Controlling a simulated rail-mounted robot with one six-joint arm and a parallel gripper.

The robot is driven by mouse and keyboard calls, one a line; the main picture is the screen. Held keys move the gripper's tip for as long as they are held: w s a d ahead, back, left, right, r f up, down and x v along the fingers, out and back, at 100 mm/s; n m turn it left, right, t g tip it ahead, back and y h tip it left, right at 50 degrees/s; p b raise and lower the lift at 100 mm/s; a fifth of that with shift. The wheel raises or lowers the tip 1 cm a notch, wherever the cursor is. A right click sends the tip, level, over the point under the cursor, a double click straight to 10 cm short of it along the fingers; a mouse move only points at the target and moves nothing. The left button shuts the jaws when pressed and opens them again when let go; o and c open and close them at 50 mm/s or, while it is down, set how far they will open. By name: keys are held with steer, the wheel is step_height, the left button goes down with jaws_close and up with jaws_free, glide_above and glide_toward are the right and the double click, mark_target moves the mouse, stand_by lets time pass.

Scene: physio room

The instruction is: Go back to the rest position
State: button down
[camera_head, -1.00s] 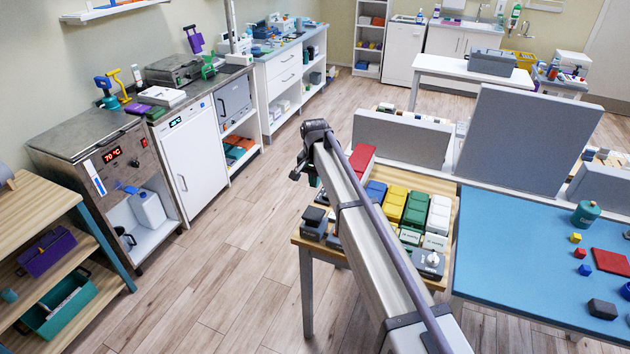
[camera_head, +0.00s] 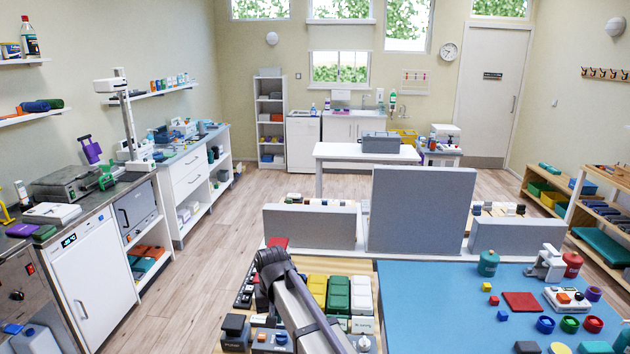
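My arm (camera_head: 300,310) reaches up from the bottom middle of the head view over the wooden table (camera_head: 233,333) with coloured boxes. The bent end of the arm that shows (camera_head: 270,258) is above the table's left part. My gripper's fingers do not show, so I cannot see whether it holds anything.
Yellow (camera_head: 317,288), green (camera_head: 338,294) and white boxes stand close beside my arm. Grey panels (camera_head: 420,210) stand behind. The floor (camera_head: 205,262) to the left is clear.

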steer(key=s+d+m, duration=0.1)
steer(key=s+d, duration=0.8)
steer(key=d, duration=0.5)
steer(key=s+d+m, duration=0.2)
steer(key=s+d, duration=0.7)
steer(key=d, duration=0.6)
steer(key=shift+d, duration=0.25)
steer(key=c, duration=1.8)
jaws_free()
